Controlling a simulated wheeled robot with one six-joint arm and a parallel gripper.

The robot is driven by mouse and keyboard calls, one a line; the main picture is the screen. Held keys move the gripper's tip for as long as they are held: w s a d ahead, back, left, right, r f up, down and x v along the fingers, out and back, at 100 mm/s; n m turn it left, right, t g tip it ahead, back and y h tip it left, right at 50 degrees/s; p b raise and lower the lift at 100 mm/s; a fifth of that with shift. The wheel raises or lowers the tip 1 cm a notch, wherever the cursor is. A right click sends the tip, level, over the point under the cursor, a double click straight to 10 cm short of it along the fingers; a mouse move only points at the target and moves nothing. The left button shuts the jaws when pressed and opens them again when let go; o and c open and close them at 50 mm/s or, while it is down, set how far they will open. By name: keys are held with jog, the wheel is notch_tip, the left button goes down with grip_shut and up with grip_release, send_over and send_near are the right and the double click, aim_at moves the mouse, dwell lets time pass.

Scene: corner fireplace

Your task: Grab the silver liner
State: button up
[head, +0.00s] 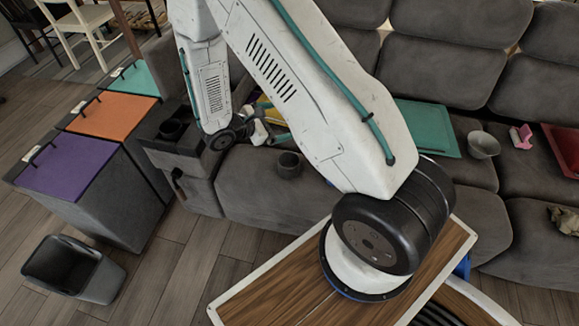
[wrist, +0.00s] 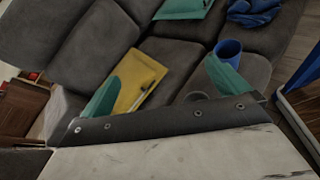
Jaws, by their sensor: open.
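A slim pale stick (wrist: 146,90), which looks like the silver liner, lies on a yellow tray (wrist: 128,97) on the sofa seat in the wrist view. It is too small to tell for certain. My gripper (wrist: 161,72) has its two teal fingers apart with nothing held between them. The tray and stick show between the fingers, beyond them. In the head view my gripper (head: 269,128) hangs over the sofa's left seat, just above the tray. Only a bit of the yellow tray (head: 262,112) shows there, and my arm hides the stick.
A dark cup (head: 289,164) stands on the seat's front; a blue cup (wrist: 229,50) is at right in the wrist view. A teal tray (head: 428,128), grey bowl (head: 484,147) and pink item (head: 521,137) lie farther right.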

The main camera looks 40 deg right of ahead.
aim_at(294, 156)
jog(key=f+n+t, duration=0.1)
jog(key=f+n, duration=0.1)
jog(key=f, duration=0.5)
jog(key=s+a+f+n+t, duration=0.1)
jog(key=f+n+t, duration=0.1)
jog(key=f, duration=0.5)
jog(key=f+n+t+y, duration=0.1)
jog(key=f+n, duration=0.2)
jog(key=f, duration=0.4)
jog(key=shift+s+a+n, duration=0.2)
jog(key=shift+a+n, duration=0.05)
jog(key=shift+n, duration=0.05)
jog(key=x, duration=0.7)
jog(key=shift+d, duration=0.25)
jog(key=c, duration=1.1)
